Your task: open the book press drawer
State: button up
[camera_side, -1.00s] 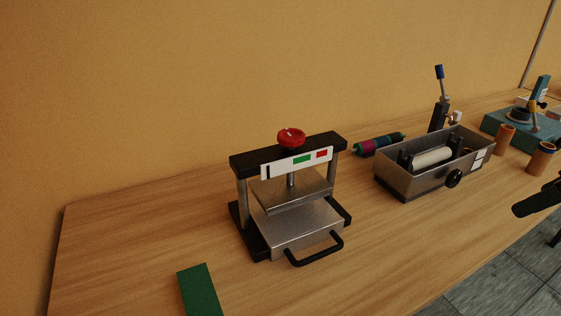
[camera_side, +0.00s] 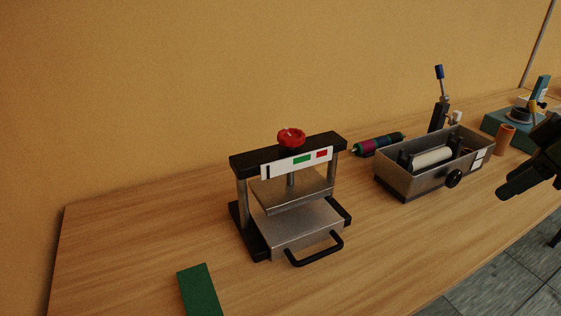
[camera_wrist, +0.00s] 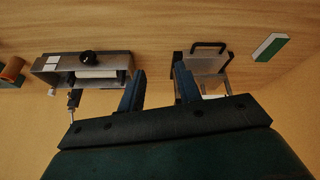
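The book press stands on the wooden bench in the side view, with a black frame (camera_side: 287,152), a red knob (camera_side: 291,137) on top and a raised metal plate. Its metal drawer (camera_side: 296,227) lies low between the posts, with a black looped handle (camera_side: 316,250) at the front. The handle also shows in the wrist view (camera_wrist: 208,47), where the picture is upside down. My gripper (camera_wrist: 160,82) has its two fingers well apart with nothing between them. In the side view my arm enters at the right edge, far from the press.
A metal tray with a roller (camera_side: 414,180) stands between my arm and the press. A green block (camera_side: 200,290) lies at the front left. A copper-coloured cylinder (camera_side: 505,138) and a teal device (camera_side: 503,125) stand at the back right. Bench in front of the press is clear.

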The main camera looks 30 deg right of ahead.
jog(key=w+a+f+n+g, duration=0.2)
jog(key=w+a+f+n, duration=0.1)
jog(key=w+a+n, duration=0.65)
jog(key=n, duration=0.6)
send_over(320, 253)
jog(key=s, duration=0.3)
notch_tip(320, 253, down, 8)
jog(key=shift+s+f+g, duration=0.1)
jog(key=shift+f+g, duration=0.1)
jog(key=shift+g, duration=0.2)
jog(key=shift+f, duration=0.15)
jog(key=w+f, duration=0.1)
jog(key=f, duration=0.7)
jog(key=w+f, duration=0.1)
jog(key=f, duration=0.4)
jog(key=shift+w+f, duration=0.1)
jog(key=shift+w, duration=0.25)
grip_shut()
